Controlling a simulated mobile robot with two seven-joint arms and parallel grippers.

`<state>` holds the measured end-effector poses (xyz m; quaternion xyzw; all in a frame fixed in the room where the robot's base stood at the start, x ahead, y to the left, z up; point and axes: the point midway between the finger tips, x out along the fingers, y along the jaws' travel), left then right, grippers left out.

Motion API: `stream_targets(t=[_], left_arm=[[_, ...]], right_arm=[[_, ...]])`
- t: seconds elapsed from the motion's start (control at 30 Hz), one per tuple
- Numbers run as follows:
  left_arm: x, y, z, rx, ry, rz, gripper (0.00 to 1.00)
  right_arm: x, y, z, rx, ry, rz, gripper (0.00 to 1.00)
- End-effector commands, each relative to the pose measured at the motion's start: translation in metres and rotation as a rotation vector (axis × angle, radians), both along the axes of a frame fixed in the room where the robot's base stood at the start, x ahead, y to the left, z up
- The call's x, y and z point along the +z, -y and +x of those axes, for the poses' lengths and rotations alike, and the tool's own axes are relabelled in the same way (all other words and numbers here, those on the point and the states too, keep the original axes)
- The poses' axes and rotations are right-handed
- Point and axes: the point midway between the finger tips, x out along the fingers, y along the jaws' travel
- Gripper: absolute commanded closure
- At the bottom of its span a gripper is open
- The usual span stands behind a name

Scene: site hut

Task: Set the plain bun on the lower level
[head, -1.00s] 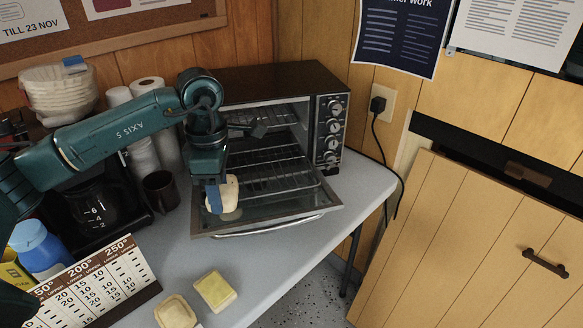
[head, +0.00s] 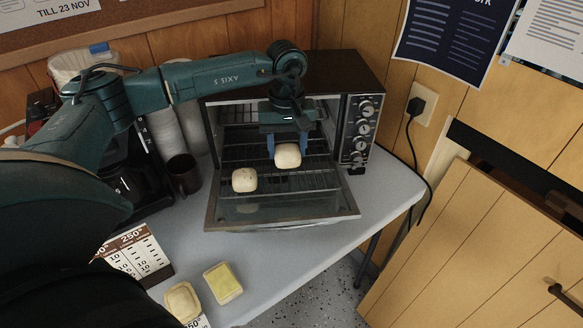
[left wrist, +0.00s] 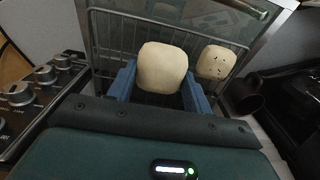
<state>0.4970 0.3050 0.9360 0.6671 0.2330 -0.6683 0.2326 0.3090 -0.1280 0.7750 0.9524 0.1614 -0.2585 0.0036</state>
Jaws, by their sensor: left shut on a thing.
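The plain bun (head: 288,156), pale and smooth, is between the blue fingers of my left gripper (head: 287,144), in front of the toaster oven's (head: 331,68) opening. My left gripper is shut on it. In the left wrist view the plain bun (left wrist: 162,67) sits between both fingers, over wire rack bars. A second bun (head: 244,180) rests on the left front of the lower rack (head: 318,180); dark specks show on it in the left wrist view (left wrist: 215,63). I cannot tell whether the plain bun touches the rack. My right gripper is not in view.
The oven's glass door (head: 285,208) is folded down. A dark mug (head: 184,174) and a coffee maker stand left of the oven. Two square food pieces, one yellow-topped (head: 222,283) and one pale (head: 183,301), lie on the front table beside a printed chart (head: 138,254).

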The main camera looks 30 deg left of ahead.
Motion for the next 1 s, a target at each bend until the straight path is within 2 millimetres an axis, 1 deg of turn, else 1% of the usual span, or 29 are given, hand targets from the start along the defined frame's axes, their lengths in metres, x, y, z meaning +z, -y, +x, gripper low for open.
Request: stream_targets(t=[0.03, 0.1, 0.27, 0.5, 0.57, 0.77, 0.87, 0.9, 1.0], left_arm=[[-0.008, 0.000, 0.000, 0.001, -0.003, 0.000, 0.73], [-0.018, 0.000, 0.000, 0.001, -0.002, 0.001, 0.73], [-0.029, 0.000, 0.000, 0.001, 0.000, 0.000, 0.73], [-0.060, 0.001, 0.000, 0.001, -0.001, -0.001, 0.73], [-0.063, 0.001, 0.000, 0.001, 0.001, -0.001, 0.73], [-0.063, 0.000, 0.000, 0.001, 0.001, 0.000, 0.73], [-0.067, 0.000, 0.000, 0.002, 0.001, 0.000, 0.73], [-0.067, 0.000, 0.000, 0.002, 0.001, 0.000, 0.49], [-0.066, 0.000, 0.000, 0.002, 0.001, 0.000, 0.41]], right_arm=[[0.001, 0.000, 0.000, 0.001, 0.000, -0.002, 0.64], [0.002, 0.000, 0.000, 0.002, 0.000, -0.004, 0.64], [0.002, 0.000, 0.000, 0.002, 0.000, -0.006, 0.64], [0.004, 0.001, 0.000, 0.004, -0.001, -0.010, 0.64], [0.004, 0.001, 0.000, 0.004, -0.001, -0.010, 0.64], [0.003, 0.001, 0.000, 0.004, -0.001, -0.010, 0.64], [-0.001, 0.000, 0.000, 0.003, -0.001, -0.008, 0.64], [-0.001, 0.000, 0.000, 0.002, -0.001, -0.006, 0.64], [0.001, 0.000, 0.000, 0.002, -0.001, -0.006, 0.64]])
